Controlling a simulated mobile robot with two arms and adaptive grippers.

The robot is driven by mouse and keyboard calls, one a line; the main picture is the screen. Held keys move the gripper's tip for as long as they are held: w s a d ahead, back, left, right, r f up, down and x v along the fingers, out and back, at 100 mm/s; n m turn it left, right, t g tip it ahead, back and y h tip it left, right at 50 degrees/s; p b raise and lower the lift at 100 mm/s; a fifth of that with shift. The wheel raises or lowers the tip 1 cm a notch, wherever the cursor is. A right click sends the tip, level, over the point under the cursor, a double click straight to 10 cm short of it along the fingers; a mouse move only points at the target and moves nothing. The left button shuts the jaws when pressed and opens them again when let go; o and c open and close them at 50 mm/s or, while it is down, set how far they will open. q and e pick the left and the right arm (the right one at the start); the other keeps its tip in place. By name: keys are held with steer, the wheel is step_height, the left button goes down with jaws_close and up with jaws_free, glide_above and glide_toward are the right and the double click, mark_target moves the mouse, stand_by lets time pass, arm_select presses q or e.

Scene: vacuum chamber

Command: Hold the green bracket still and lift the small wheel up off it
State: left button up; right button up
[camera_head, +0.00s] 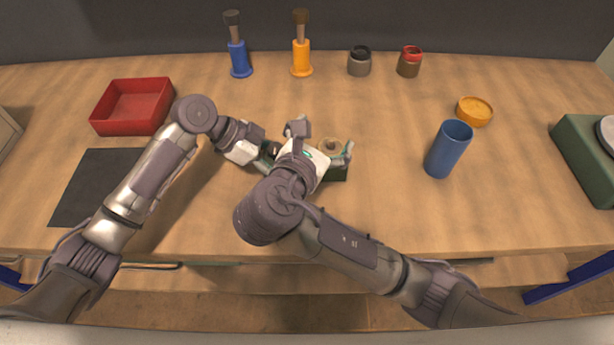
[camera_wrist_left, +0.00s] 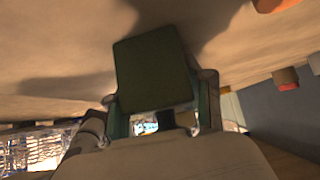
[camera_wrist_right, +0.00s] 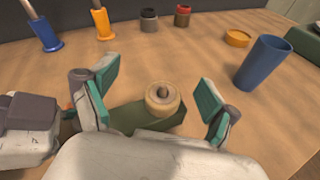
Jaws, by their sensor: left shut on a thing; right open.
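The green bracket (camera_head: 338,172) stands near the middle of the table, mostly hidden under my arms in the head view. It also shows in the left wrist view (camera_wrist_left: 153,70) and the right wrist view (camera_wrist_right: 140,116). My left gripper (camera_wrist_left: 163,118) is shut on the bracket from the left side. My right gripper (camera_wrist_right: 155,95) is open, its teal-padded fingers on either side of the wheel and apart from it.
A blue cup (camera_head: 448,150) and an orange round dish (camera_head: 474,111) stand to the right. Blue (camera_head: 239,58) and orange (camera_head: 302,58) brush holders and two small jars (camera_head: 359,62) stand at the back. A red tray (camera_head: 132,106) and dark mat (camera_head: 98,187) lie left. Front right is clear.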

mark_target(328, 152)
steer(key=s+a+f+n+g, duration=0.1)
steer(key=s+a+f+n, duration=0.15)
steer(key=s, duration=0.55)
steer(key=shift+n, duration=0.25)
steer(key=x, duration=1.1)
steer(key=shift+w+a+r, duration=0.15)
steer(key=shift+w, duration=0.15)
steer(key=c, duration=1.6)
steer(key=shift+o, duration=0.2)
steer(key=shift+r, duration=3.35)
arm_select(q)
steer(key=o, duration=1.3)
